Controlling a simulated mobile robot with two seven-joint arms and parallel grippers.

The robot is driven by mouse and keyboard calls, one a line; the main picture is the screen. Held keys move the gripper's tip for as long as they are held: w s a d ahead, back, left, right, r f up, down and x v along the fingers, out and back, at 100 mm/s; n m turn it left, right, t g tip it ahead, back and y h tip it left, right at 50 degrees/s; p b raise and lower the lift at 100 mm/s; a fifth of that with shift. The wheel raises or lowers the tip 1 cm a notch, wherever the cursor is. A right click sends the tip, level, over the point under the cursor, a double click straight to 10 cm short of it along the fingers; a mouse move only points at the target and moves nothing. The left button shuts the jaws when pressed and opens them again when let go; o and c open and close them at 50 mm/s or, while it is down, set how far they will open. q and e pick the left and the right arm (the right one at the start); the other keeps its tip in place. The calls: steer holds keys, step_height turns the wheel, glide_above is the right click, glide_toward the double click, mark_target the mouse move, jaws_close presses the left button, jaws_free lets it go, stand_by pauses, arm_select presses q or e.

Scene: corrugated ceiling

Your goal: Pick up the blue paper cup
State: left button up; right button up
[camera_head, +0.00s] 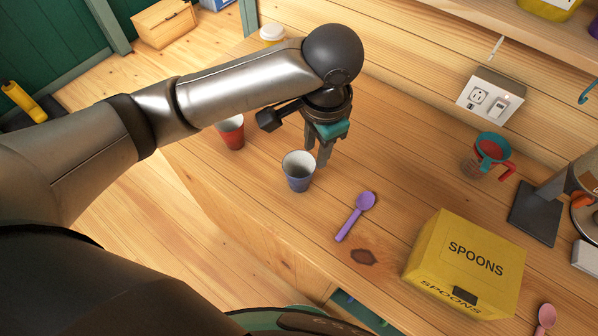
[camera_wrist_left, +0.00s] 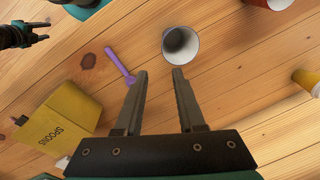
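The blue paper cup (camera_head: 298,181) stands upright on the wooden counter, open end up and seemingly empty. My left gripper (camera_head: 318,158) is just behind and to the right of it, pointing down. In the left wrist view the gripper's two fingers (camera_wrist_left: 159,72) are apart with nothing between them. The cup (camera_wrist_left: 181,46) lies just beyond the fingertips there, toward the right finger. I cannot tell whether a finger touches it. My right gripper (camera_wrist_left: 42,31) shows only at the upper left of the wrist view, its fingers apart and empty.
A red cup (camera_head: 231,133) stands left of the blue cup. A purple spoon (camera_head: 357,214) and a yellow spoons box (camera_head: 466,262) lie to the right. A measuring cup (camera_head: 487,155) stands near the wall. The counter around the blue cup is clear.

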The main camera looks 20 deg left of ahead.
mark_target(306, 182)
arm_select(q)
steer(key=shift+y, duration=0.3)
steer(key=f, duration=0.5)
steer(key=w+a+f+b, duration=0.1)
steer(key=f, duration=0.3)
steer(key=a+f, duration=0.1)
steer(key=f, duration=0.4)
steer(key=shift+w+f+b, duration=0.25)
steer(key=shift+f+b, duration=0.05)
jaws_close()
